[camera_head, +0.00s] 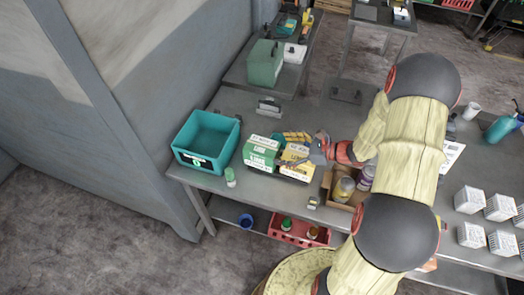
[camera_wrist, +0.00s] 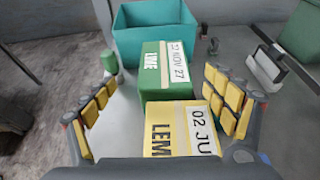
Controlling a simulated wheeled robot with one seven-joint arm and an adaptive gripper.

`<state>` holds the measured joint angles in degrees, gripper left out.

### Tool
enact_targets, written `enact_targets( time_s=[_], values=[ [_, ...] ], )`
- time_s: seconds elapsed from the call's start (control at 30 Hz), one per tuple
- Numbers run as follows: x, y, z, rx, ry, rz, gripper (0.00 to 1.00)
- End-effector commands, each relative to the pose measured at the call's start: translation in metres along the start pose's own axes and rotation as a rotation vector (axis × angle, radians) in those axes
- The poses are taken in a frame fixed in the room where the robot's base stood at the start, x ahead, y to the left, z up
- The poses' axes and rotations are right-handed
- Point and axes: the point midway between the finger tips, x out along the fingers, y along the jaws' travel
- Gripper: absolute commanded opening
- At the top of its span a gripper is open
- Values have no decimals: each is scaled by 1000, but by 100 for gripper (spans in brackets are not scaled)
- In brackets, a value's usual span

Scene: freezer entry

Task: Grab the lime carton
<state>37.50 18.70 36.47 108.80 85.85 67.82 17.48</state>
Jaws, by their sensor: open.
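The lime carton (camera_head: 262,153) is green with a white label and stands on the metal table. In the wrist view the lime carton (camera_wrist: 166,78) lies straight ahead, just beyond a yellow lemon carton (camera_wrist: 168,140). The lemon carton (camera_head: 296,162) stands close beside it on the right in the head view. My gripper (camera_wrist: 160,78) is open and empty, with its yellow-padded fingers on either side of the cartons in the picture. In the head view my gripper (camera_head: 300,142) is at the cartons and partly hides their far side. I cannot tell its exact height above them.
A cardboard box of jars (camera_head: 345,187) stands to the right. A metal-and-white block (camera_wrist: 266,66) lies right of my gripper. A grey wall borders the table's left.

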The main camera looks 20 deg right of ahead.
Motion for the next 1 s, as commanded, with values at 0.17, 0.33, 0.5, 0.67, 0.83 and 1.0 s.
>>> enact_targets(
  time_s=[0.17, 0.33, 0.5, 0.67, 0.83, 1.0],
  values=[
    [20, 1, 0, -2, 0, 5, 86],
    [40, -3, 1, -3, 2, 7, 86],
    [63, -6, 1, -3, 1, 6, 86],
    [71, -6, 1, -3, 1, 3, 86],
    [71, -6, 1, -3, 1, 3, 86],
    [71, -6, 1, -4, 2, 3, 78]
  ],
)
